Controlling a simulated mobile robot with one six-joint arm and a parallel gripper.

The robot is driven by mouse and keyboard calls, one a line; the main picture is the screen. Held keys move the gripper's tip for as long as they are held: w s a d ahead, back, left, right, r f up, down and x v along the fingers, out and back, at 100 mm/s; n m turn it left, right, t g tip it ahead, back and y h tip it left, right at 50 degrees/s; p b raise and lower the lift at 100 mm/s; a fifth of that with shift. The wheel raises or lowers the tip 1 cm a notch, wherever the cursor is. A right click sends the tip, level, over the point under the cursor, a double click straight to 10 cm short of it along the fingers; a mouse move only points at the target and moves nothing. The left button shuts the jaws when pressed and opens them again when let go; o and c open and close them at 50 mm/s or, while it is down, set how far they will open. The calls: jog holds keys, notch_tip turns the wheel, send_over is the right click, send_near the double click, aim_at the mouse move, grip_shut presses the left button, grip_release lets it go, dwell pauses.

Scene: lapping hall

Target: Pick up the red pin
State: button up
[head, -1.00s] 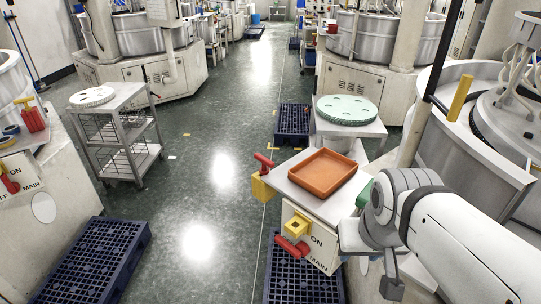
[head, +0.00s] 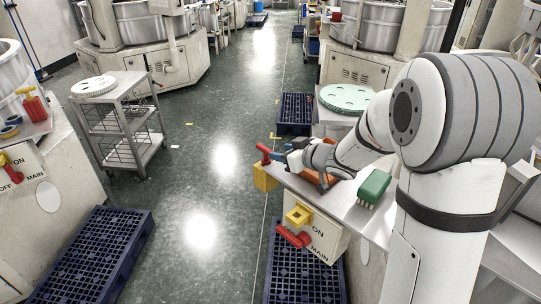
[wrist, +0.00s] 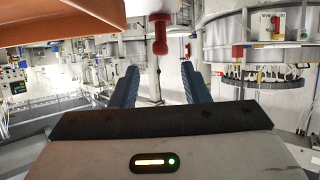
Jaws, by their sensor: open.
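The red pin (head: 263,149) has a rounded red head and stands at the left edge of the grey worktop, above a yellow block (head: 265,177). In the wrist view the red pin (wrist: 158,35) shows at top centre, in line with the gap between the fingers. My gripper (head: 282,156) is just right of the pin, low over the worktop's left end. In the wrist view its two blue fingers (wrist: 160,82) are apart, with nothing between them. The pin appears beyond the fingertips, and I see no contact.
The orange tray (head: 332,176) lies right beside my gripper, partly hidden by my arm; it also fills the top left of the wrist view (wrist: 60,15). A green brush (head: 374,187) lies on the worktop (head: 340,198). A red lever (head: 294,238) is on the front panel below.

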aim_at(268, 149)
jog(key=shift+a+f, duration=0.25)
jog(key=shift+a, duration=0.2)
jog(key=shift+w+a+f+y, duration=0.1)
jog(key=shift+w+a+y, duration=0.1)
jog(key=shift+a+y, duration=0.1)
jog(key=x, duration=0.2)
jog(key=p+x, duration=0.1)
jog(key=x, duration=0.1)
jog(key=p+x, duration=0.1)
jog(key=x, duration=0.2)
jog(key=shift+w+d, duration=0.25)
jog(key=shift+d, duration=0.05)
grip_shut()
